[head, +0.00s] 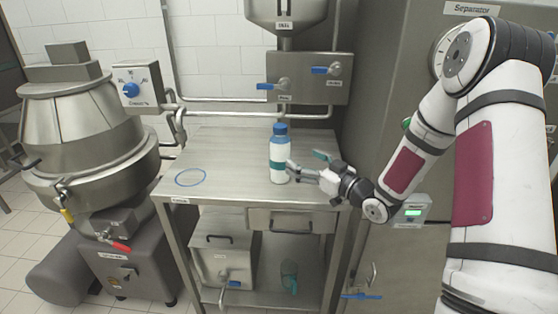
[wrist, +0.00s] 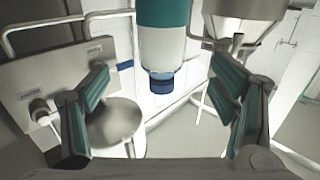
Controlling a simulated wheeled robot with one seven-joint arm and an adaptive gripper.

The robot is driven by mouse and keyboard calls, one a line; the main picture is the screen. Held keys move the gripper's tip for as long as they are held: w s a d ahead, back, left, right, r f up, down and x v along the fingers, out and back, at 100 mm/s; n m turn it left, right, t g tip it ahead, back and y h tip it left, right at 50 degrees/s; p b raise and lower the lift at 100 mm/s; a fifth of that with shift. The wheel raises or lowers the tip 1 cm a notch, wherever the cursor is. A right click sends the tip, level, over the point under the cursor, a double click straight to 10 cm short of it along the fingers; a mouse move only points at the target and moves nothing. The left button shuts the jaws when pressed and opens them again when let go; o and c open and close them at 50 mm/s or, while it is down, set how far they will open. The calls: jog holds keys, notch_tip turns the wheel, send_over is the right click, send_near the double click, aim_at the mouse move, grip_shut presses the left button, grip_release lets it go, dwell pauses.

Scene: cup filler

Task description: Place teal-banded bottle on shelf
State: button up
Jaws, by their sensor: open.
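The teal-banded bottle (head: 280,155), white with a blue cap, stands upright on the steel table (head: 228,150). My gripper (head: 303,160) is open just to the right of the bottle, with its fingers pointing toward it. In the wrist view the bottle (wrist: 162,43) appears cap-down, centred between and beyond the open teal-padded fingers, apart from both. The table has a lower shelf (head: 262,299) under it, partly hidden by a box and the table's front.
A blue ring (head: 190,177) marks the table's left. Valves with blue handles (head: 327,70) hang behind the bottle. A steel box (head: 222,262) and a teal-tinted item (head: 289,276) stand on the lower shelf. A large steel mixer (head: 85,140) stands left.

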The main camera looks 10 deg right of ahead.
aim_at(289, 152)
jog(key=x, duration=0.5)
jog(key=shift+w, duration=0.2)
jog(key=shift+b+x, duration=0.4)
jog(key=shift+x, duration=2.15)
jog(key=shift+s+a+f, duration=0.1)
jog(key=shift+a+f, duration=0.05)
jog(key=shift+a, duration=0.05)
jog(key=c, duration=1.7)
jog(key=shift+c, duration=0.3)
